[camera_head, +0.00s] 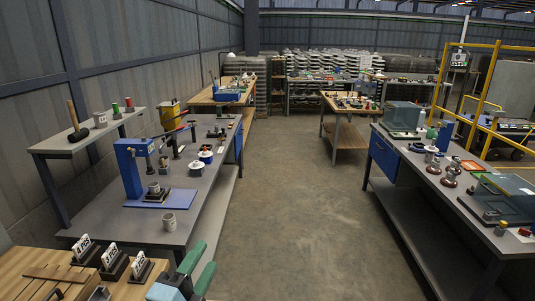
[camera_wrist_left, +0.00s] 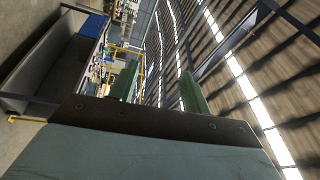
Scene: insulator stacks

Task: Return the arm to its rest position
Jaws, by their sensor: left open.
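My left gripper (camera_head: 198,268) shows at the bottom of the head view, with two green fingers spread apart and nothing between them. It is beside the right edge of a wooden-topped table (camera_head: 30,262), close to several small dark stands with white labels (camera_head: 112,257). In the left wrist view the same gripper (camera_wrist_left: 158,90) has its two green fingers apart, and the far hall and roof show beyond them. My right gripper is in neither view.
Another bench (camera_head: 412,160) with machines and brown insulators (camera_head: 448,180) runs along the right. The concrete floor (camera_head: 290,200) between them is clear. A yellow frame (camera_head: 495,90) stands at the right.

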